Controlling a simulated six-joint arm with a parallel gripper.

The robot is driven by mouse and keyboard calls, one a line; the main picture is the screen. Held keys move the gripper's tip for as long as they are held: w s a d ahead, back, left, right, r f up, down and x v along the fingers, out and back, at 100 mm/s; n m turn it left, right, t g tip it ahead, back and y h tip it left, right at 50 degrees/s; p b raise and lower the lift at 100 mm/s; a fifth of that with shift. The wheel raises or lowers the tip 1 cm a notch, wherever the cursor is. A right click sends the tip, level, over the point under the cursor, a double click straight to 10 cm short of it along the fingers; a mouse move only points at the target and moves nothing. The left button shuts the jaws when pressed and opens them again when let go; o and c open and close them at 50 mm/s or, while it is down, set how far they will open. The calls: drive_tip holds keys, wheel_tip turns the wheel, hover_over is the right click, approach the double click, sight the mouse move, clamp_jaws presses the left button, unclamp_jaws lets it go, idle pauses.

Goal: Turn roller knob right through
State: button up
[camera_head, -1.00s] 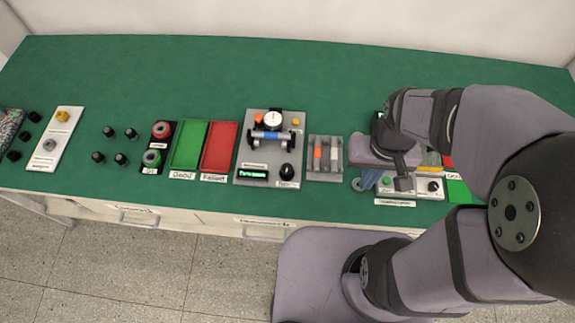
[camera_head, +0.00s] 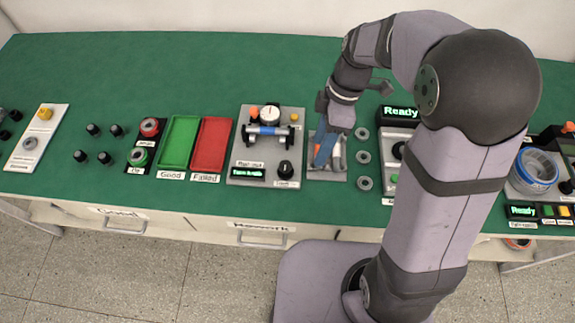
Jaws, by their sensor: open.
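A grey station plate (camera_head: 243,150) carries a round white dial gauge (camera_head: 270,114), a blue and silver roller (camera_head: 270,132) on black supports, and a black knob (camera_head: 285,168) at its front right. The knob's label is too small to read surely. My gripper (camera_head: 323,158) is just right of this station, over a small grey tray (camera_head: 318,175). Its blue fingers point down and toward the front. The gap between them is hard to see, but the gripper is open. It hides much of the tray, and an orange part shows beside it.
Several metal rings (camera_head: 363,157) lie right of the tray. My arm covers part of the station with the "Ready" display (camera_head: 400,113). Green (camera_head: 178,145) and red (camera_head: 211,147) trays lie left of the knob station. The green table (camera_head: 200,75) is clear behind.

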sight(285, 165)
drive_tip(key=w+a+f+n+g+y+b, duration=0.1)
drive_tip(key=w+a+f+n+b, duration=0.2)
drive_tip(key=a+n, duration=0.3)
drive_tip(key=shift+f+n, duration=0.5)
drive_tip(key=shift+n, duration=0.9)
drive_tip(key=shift+a+f, duration=0.1)
drive_tip(key=shift+p+x, duration=0.75)
drive_tip(key=shift+x, duration=2.8)
drive_tip(key=c, duration=1)
drive_tip(key=shift+c, duration=0.2)
